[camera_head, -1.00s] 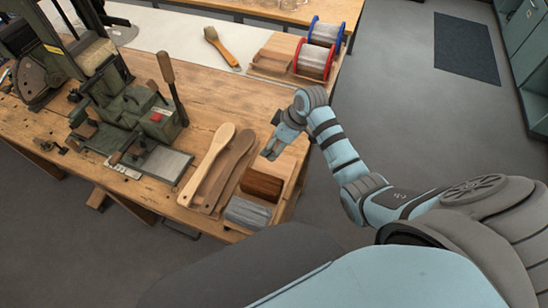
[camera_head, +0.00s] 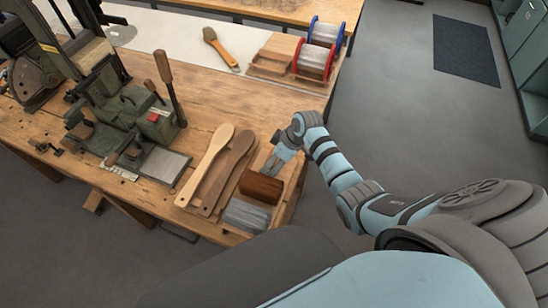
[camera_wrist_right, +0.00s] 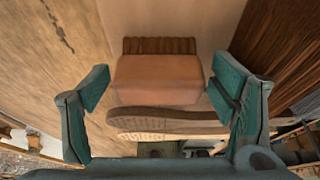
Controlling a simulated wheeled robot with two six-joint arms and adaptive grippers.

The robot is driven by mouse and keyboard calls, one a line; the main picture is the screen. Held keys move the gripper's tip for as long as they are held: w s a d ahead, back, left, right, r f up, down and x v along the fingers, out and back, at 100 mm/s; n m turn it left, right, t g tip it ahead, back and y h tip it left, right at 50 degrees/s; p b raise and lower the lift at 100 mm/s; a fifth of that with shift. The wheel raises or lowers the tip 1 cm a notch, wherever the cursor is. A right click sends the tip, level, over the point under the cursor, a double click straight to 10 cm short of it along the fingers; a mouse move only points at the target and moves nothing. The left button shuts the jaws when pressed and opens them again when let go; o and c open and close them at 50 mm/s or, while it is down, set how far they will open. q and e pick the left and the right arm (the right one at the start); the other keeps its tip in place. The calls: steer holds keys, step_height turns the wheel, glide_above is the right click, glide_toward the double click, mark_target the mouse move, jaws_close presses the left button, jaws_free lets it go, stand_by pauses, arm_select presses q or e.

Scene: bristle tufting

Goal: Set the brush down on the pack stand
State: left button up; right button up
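A brush-like piece with a dark head and a light wooden handle (camera_head: 222,50) lies on the white mat on the bench's far side. I cannot tell for certain which thing is the pack stand; a wooden tray (camera_head: 295,185) at the bench's right edge holds a brown block (camera_head: 261,187) and a grey bundle (camera_head: 246,215). My right gripper (camera_head: 272,166) is over the tray's far part. In the right wrist view it is open (camera_wrist_right: 160,90), with a tan block (camera_wrist_right: 158,79) with a dark ribbed edge ahead between its fingers, apparently not gripped. My left gripper is not in view.
Two wooden paddles (camera_head: 206,163) (camera_head: 228,170) lie left of the tray. A green machine (camera_head: 145,120) with a lever stands further left. A wooden rack with blue and red spools (camera_head: 316,60) stands at the far right. Bench between them is clear.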

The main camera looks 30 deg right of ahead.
steer(key=shift+r, duration=0.1)
steer(key=shift+r, duration=0.25)
steer(key=p+v, duration=0.3)
steer(key=v, duration=0.8)
steer(key=shift+s+r, duration=0.15)
steer(key=shift+r, duration=0.15)
steer(key=shift+d, duration=0.15)
